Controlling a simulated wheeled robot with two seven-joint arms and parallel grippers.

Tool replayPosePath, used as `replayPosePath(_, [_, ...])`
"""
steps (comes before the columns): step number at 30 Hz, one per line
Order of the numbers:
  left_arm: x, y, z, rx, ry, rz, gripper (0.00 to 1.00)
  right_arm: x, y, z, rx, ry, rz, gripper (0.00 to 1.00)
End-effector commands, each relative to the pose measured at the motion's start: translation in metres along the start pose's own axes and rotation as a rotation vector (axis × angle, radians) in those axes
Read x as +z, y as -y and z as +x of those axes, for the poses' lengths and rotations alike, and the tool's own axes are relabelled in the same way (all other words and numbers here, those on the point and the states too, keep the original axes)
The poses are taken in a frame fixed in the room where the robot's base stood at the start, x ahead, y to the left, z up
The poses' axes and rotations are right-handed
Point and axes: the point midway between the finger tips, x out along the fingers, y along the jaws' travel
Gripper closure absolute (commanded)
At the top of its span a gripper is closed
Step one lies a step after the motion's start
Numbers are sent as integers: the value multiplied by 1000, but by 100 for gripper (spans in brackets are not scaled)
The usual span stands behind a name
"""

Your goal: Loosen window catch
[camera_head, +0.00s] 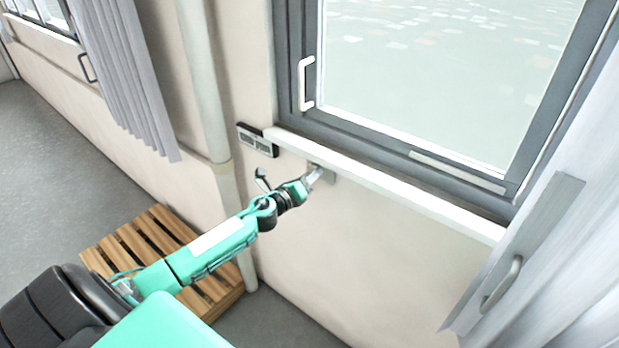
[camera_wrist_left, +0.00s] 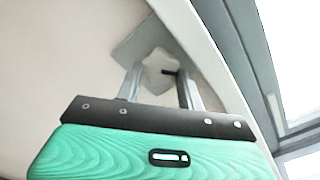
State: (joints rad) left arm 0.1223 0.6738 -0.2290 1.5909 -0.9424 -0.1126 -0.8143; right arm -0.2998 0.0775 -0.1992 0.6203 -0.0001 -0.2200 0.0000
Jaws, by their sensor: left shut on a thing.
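The window catch, a small grey metal piece (camera_head: 329,176), is on the wall just below the white window sill. In the left wrist view the catch (camera_wrist_left: 143,42) is a pale grey plate with an angular knob. My left gripper (camera_head: 312,178) reaches it from the left and is shut on it. In the left wrist view the fingers of my left gripper (camera_wrist_left: 157,76) stand on either side of the knob, and a small dark part shows by the right finger. The fingers hide part of the catch in the head view. My right gripper is in neither view.
The window sill (camera_head: 400,188) runs close above my left gripper. The grey-framed window has a white handle (camera_head: 306,84). A dark labelled box (camera_head: 257,139) is on the wall. A wooden slatted pallet (camera_head: 150,233) lies below my left arm. Curtains hang on both sides.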

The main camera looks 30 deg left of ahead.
Motion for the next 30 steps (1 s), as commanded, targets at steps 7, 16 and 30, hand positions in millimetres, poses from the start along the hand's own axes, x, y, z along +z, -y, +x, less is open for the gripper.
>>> replayPosePath(7, [1, 1, 0, 0, 2, -236, 85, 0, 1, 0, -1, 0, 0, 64])
replayPosePath(16, [2, 2, 0, 0, 2, -515, 85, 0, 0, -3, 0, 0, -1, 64])
replayPosePath(30, [3, 3, 0, 0, 3, -817, 85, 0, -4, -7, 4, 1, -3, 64])
